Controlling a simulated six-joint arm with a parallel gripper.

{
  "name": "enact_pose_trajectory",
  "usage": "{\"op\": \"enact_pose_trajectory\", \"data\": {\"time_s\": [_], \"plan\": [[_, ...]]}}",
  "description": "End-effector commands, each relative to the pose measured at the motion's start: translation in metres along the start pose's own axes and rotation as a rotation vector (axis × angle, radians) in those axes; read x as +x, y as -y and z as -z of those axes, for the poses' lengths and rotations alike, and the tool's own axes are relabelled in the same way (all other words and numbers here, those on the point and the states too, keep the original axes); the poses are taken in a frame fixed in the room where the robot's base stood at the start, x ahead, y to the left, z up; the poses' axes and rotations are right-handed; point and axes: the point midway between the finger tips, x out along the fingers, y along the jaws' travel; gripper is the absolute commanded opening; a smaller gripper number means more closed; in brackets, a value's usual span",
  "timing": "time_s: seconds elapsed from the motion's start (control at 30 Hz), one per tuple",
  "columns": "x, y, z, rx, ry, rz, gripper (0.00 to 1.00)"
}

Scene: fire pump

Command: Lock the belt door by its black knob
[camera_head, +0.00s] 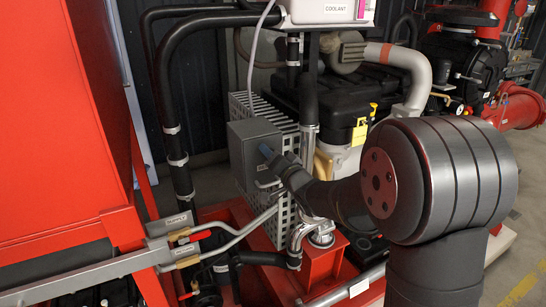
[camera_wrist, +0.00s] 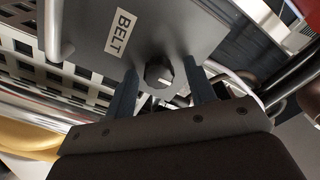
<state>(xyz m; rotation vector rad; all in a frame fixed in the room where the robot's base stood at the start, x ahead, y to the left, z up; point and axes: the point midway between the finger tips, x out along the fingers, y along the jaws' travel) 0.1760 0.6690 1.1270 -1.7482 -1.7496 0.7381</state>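The belt door is a grey panel (camera_wrist: 95,20) with a white BELT label. In the head view it belongs to the grey box (camera_head: 243,152) on the front of the perforated guard. The black knob (camera_wrist: 158,72) is faceted and sits on the door near its lower edge in the wrist view. In the head view I cannot make out the knob. My gripper (camera_wrist: 161,73) is open, with one finger on each side of the knob and a visible gap to each. My gripper also shows in the head view (camera_head: 268,156), close to the box.
A perforated metal guard (camera_head: 283,222) surrounds the box. Metal pipes (camera_head: 240,233) run low in front, and a black hose (camera_head: 168,110) rises at left. A yellow tag (camera_head: 360,131) hangs by the black engine. A large red panel (camera_head: 60,120) fills the left.

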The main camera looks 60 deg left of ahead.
Motion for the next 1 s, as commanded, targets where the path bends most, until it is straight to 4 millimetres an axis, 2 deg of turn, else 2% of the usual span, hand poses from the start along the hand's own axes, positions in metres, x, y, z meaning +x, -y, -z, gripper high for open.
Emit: {"op": "enact_pose_trajectory", "data": {"time_s": [0.23, 0.37, 0.47, 0.8, 1.0], "plan": [[-0.001, -0.001, -0.001, -0.001, 0.001, -0.001, 0.50], [-0.012, -0.001, 0.000, -0.001, 0.002, -0.002, 0.50], [-0.029, -0.001, 0.000, 0.000, 0.001, -0.003, 0.50], [-0.112, -0.001, 0.001, 0.000, -0.001, -0.003, 0.50], [-0.152, 0.000, 0.000, -0.001, -0.001, -0.002, 0.50]]}}
